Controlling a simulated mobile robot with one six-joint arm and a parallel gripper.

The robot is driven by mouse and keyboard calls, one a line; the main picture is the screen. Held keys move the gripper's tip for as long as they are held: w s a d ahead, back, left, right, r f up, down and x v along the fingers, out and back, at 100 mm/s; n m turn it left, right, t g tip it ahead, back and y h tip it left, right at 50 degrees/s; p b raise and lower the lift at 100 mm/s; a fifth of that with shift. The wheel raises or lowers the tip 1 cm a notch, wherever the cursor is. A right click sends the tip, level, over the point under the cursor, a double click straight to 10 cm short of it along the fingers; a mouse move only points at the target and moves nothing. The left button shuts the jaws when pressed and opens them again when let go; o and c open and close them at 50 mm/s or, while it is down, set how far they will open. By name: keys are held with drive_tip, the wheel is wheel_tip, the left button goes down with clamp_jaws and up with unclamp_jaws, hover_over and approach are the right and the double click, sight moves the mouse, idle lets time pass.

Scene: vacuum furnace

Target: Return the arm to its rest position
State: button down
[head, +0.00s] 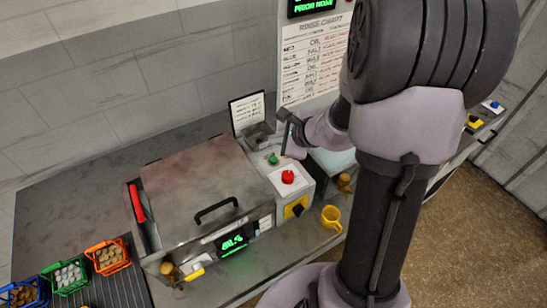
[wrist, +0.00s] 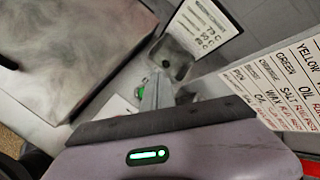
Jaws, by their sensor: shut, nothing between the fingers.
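My gripper (head: 291,134) is at the end of my folded arm, above the back of the control box. In the wrist view, my gripper (wrist: 155,95) is shut and narrow, with nothing visible between its fingers. My arm fills the right middle of the head view and hides part of the counter and wall behind it.
The furnace (head: 190,190) has a closed-looking metal lid with a black handle. The control box (head: 300,190) carries a red button (head: 288,177). Orange (head: 107,256), green (head: 68,277) and blue (head: 25,293) baskets sit at lower left.

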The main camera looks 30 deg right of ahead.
idle(0.4)
drive_tip(key=s+a+r+n+y+b, duration=0.1)
drive_tip(key=a+n+b, duration=0.1)
drive_tip(key=a, duration=0.2)
drive_tip(key=s+a+r+n+b, duration=0.1)
drive_tip(key=s+a+n+b, duration=0.1)
drive_tip(key=a, duration=0.3)
drive_tip(key=s+a+r+n+g+y+b, duration=0.1)
drive_tip(key=a+n+b, duration=0.2)
drive_tip(key=a+n, duration=0.1)
drive_tip(key=shift+s+a+r+y, duration=0.1)
drive_tip(key=shift+s+a+y, duration=0.05)
drive_tip(key=shift+y, duration=0.15)
drive_tip(key=s+a+n+b, duration=0.1)
drive_tip(key=s+a, duration=0.1)
drive_tip(key=s+a+n+g+b, duration=0.1)
drive_tip(key=s+a+n, duration=0.1)
drive_tip(key=s+a+n+b, duration=0.1)
drive_tip(key=s+a+n, duration=0.1)
drive_tip(key=shift+s+f+g, duration=0.2)
drive_tip(key=shift+s+g, duration=0.1)
drive_tip(key=shift+s, duration=0.1)
drive_tip(key=s+d+f+n+h+b, duration=0.1)
drive_tip(key=s+n+b, duration=0.3)
drive_tip(key=s, duration=0.7)
drive_tip(key=f+n+h, duration=0.1)
drive_tip(key=n, duration=0.1)
drive_tip(key=shift+f+n+g+h+b, duration=0.15)
drive_tip(key=shift+n+g+h+b, duration=0.15)
drive_tip(key=shift+n+h, duration=0.1)
